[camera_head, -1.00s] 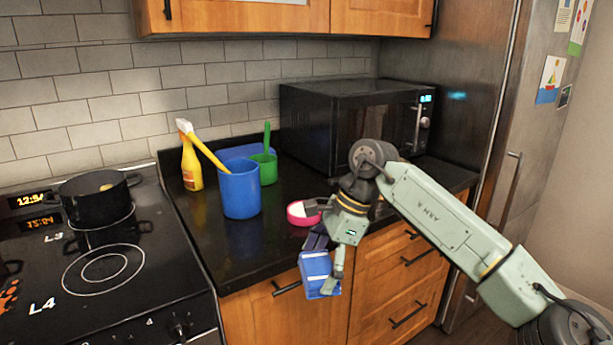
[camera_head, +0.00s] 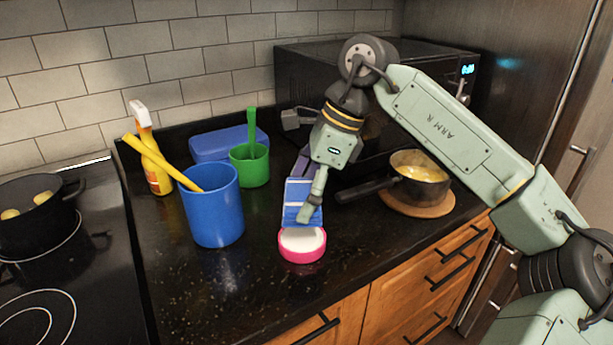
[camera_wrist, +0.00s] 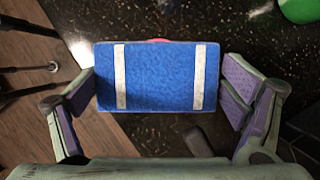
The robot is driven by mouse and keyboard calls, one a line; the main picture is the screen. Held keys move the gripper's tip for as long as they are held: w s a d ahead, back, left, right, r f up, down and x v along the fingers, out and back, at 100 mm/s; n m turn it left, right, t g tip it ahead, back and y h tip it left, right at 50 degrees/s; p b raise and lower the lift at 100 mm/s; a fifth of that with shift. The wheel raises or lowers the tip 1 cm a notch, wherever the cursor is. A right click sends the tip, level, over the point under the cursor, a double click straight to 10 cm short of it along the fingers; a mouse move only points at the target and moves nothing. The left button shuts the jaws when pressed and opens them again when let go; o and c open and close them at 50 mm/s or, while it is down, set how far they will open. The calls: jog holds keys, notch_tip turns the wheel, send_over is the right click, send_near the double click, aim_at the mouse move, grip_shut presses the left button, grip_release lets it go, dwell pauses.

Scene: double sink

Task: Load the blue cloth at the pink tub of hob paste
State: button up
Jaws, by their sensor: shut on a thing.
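The blue cloth (camera_head: 294,212) is a folded block with white stripes. My gripper (camera_head: 303,206) is shut on it, and the wrist view shows the cloth (camera_wrist: 160,80) spanning between my two fingers. The pink tub of hob paste (camera_head: 302,254) stands open on the dark counter, with white paste inside. The cloth hangs over the tub's back rim in the head view; whether it touches the paste cannot be told. In the wrist view the cloth hides nearly all of the tub, leaving a thin pink sliver (camera_wrist: 158,40).
A blue cup (camera_head: 213,215) with a yellow-handled tool and a green cup (camera_head: 249,170) stand left of the tub. A pan (camera_head: 420,175) of yellow food sits on a wooden trivet (camera_head: 425,208) at right, handle toward my gripper. The counter's front left is clear.

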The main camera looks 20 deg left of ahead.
aim_at(297, 236)
jog(key=shift+s+f+b, duration=0.15)
jog(key=shift+f+b, duration=0.6)
jog(key=shift+f, duration=0.15)
jog(key=shift+f+b, duration=1.3)
jog(key=shift+f, duration=0.75)
jog(key=shift+f+b, duration=0.5)
jog(key=shift+f, duration=0.1)
jog(key=shift+r, duration=0.1)
jog(key=shift+r+p, duration=2.5)
jog(key=shift+r, duration=1)
